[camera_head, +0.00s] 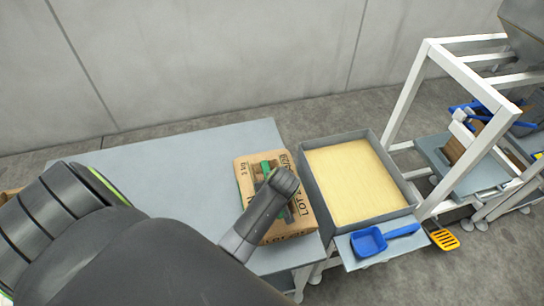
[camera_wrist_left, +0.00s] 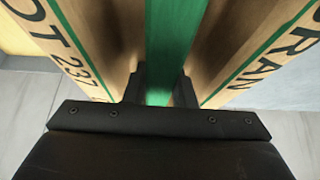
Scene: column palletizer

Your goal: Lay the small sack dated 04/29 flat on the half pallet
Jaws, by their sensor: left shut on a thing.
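A small brown paper sack (camera_head: 250,184) with a green band and black print lies on the near right part of the grey table. The print shows "LOT" in the head view; the wrist view shows the sack (camera_wrist_left: 82,40) with "OT 237" and "RAN". I cannot read its date. My left gripper (camera_wrist_left: 160,88) is shut on the sack's green middle, with the paper bulging on both sides of the fingers. In the head view my left arm covers part of the sack. I see no half pallet. My right gripper is out of view.
The grey table (camera_head: 170,150) is otherwise clear. To its right stands a grey bin (camera_head: 318,180) of pale yellow material, with a blue scoop (camera_head: 370,241) on a shelf in front. A white frame (camera_head: 410,110) with a hopper (camera_head: 525,35) stands further right.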

